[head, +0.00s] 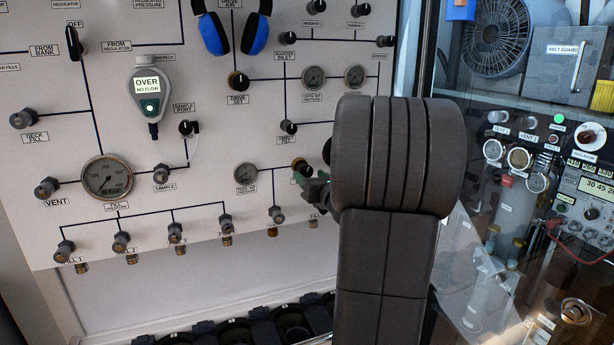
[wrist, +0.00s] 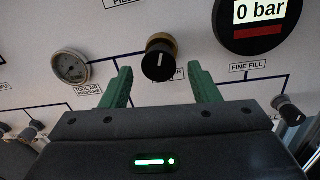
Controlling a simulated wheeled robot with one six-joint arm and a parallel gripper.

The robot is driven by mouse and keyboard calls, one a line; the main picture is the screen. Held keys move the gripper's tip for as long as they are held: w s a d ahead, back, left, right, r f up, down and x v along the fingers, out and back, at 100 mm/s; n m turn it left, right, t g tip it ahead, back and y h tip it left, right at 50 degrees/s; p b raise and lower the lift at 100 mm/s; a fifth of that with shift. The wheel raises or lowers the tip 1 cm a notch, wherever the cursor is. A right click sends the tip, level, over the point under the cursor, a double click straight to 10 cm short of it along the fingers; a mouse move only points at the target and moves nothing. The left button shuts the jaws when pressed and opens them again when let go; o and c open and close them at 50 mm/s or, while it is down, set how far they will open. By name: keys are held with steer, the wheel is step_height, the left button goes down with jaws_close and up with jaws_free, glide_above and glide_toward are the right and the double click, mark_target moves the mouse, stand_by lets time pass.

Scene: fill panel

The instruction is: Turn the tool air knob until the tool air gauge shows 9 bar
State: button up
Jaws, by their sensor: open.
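The tool air knob (wrist: 158,60) is a black knob with a white pointer line on a brass collar. Its pointer stands about upright in the wrist view. My gripper (wrist: 159,72) is open, with one green finger on each side below the knob; I cannot tell if either touches it. The tool air gauge (wrist: 72,66) is a small round dial left of the knob; its reading is too small to tell. In the head view the gauge (head: 245,174) shows left of my gripper (head: 309,181), and the brass collar (head: 299,164) is partly hidden by my arm.
A round display (wrist: 262,20) reading 0 bar sits above the fine fill label, right of the knob. Another black knob (wrist: 287,105) is at lower right. The larger fill pressure gauge (head: 108,178) and several outlet fittings (head: 121,242) are on the panel to the left.

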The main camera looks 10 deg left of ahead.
mark_target(307, 171)
steer(key=b+v, duration=0.1)
steer(key=v, duration=0.9)
steer(key=shift+s+d, duration=0.1)
stand_by(2.0)
steer(key=r+p, duration=0.1)
steer(key=p, duration=0.6)
steer(key=shift+r+p, duration=0.15)
steer(key=shift+p, duration=0.15)
steer(key=shift+p, duration=0.35)
steer(key=p+x, duration=0.1)
steer(key=x, duration=0.3)
steer(key=p+x, duration=0.1)
steer(key=x, duration=0.4)
steer(key=p+x, duration=0.1)
steer(key=x, duration=0.4)
steer(key=shift+f, duration=0.4)
